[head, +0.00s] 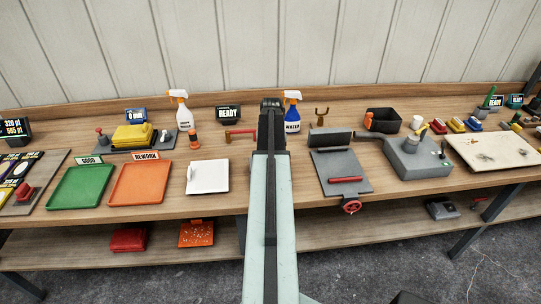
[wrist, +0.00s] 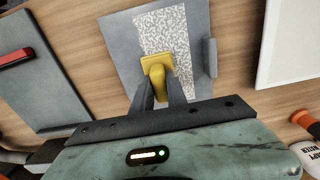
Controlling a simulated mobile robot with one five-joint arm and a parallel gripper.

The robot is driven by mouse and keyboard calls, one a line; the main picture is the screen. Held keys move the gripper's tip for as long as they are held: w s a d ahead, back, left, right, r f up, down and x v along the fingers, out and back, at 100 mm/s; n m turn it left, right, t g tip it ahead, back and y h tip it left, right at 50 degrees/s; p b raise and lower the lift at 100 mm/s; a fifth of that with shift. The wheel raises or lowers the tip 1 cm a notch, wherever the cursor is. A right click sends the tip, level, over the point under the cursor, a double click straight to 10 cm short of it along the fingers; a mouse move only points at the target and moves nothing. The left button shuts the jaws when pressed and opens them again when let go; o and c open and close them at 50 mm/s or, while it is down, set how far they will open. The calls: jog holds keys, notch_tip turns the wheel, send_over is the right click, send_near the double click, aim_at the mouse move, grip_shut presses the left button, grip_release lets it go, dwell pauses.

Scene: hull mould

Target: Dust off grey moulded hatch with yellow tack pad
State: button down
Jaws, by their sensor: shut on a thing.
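My gripper (wrist: 160,85) is shut on the yellow tack pad (wrist: 157,66) in the wrist view. The grey moulded hatch (wrist: 118,42) lies flat on the bench under it. A pale speckled dust strip covers part of the hatch, with plain grey on both sides. The pad is over the lower part of this strip; I cannot tell whether it touches. A grey raised bar (wrist: 210,57) stands along the hatch's right edge. In the head view the dark end of my arm, with my gripper (head: 271,104), hides the hatch and pad.
In the head view, a white tray (head: 208,177) lies left of my arm and a grey board (head: 330,160) with a red handle lies right. Spray bottles (head: 179,110) and (head: 292,112) stand behind. An orange-capped cylinder (wrist: 303,120) is near the hatch's right in the wrist view.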

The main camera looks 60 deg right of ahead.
jog(key=shift+s+a, duration=0.9)
jog(key=shift+a, duration=0.35)
jog(key=shift+s+a, duration=0.85)
jog(key=shift+a, duration=0.45)
jog(key=shift+s+a, duration=0.9)
jog(key=shift+a, duration=0.35)
jog(key=shift+w+a, duration=0.55)
jog(key=shift+w, duration=0.25)
jog(key=shift+w+a, duration=0.55)
jog(key=shift+w, duration=0.2)
jog(key=shift+d, duration=0.15)
jog(key=shift+w+d, duration=1.55)
jog(key=shift+d, duration=0.6)
jog(key=shift+w+d, duration=1.5)
jog(key=shift+d, duration=0.6)
jog(key=shift+w+d, duration=1.55)
jog(key=shift+d, duration=0.6)
notch_tip(320, 180, up, 7)
jog(key=p, duration=0.7)
